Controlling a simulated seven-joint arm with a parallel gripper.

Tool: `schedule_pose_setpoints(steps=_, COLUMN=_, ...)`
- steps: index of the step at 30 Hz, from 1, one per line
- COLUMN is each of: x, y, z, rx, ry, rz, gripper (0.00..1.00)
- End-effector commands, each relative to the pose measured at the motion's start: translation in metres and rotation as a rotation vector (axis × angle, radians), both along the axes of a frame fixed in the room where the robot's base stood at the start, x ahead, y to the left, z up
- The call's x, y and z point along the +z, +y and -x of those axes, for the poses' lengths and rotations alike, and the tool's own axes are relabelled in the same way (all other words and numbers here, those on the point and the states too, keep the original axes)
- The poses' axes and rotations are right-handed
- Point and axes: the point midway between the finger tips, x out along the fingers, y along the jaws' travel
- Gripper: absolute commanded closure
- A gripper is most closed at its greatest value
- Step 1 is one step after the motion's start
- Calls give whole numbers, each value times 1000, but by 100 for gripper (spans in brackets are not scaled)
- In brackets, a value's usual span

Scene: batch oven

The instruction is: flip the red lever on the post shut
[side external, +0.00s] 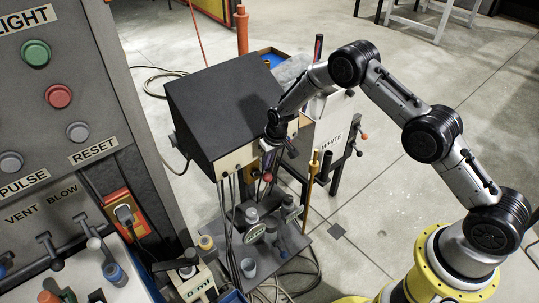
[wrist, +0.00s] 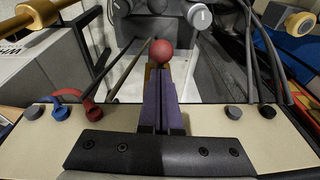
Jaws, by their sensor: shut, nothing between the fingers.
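A red ball knob (wrist: 162,52), which looks like the end of the red lever, shows just beyond my fingertips in the wrist view. It also shows as a small red ball (side external: 267,177) in the side view, just below my gripper (side external: 268,160). In the wrist view my gripper (wrist: 160,73) has its purple fingers together, with nothing between them. The fingertips are at or very near the knob; I cannot tell if they touch. The lever's arm and pivot are mostly hidden behind the fingers.
A dark-topped box (side external: 222,105) stands close beside my gripper, with cables hanging below its front. A brass post (side external: 311,176) stands to the right, near a white cabinet (side external: 335,125). Knobs and fittings crowd the shelf below. Open floor (side external: 410,205) lies to the right.

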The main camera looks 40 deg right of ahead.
Motion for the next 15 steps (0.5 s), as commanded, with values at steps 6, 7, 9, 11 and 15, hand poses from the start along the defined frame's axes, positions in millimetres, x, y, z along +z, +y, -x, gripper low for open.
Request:
schedule_pose_setpoints(steps=6, x=-15, y=1, z=-3, rx=0, ry=0, rz=0, gripper=100)
schedule_pose_setpoints(steps=7, x=-16, y=1, z=-4, rx=0, ry=-1, rz=0, gripper=100)
schedule_pose_setpoints(steps=9, x=-17, y=1, z=-4, rx=0, ry=-1, rz=0, gripper=100)
schedule_pose_setpoints(steps=11, x=-17, y=1, z=-4, rx=0, ry=-1, rz=0, gripper=100)
schedule_pose_setpoints(steps=15, x=-17, y=1, z=-4, rx=0, ry=-1, rz=0, gripper=100)
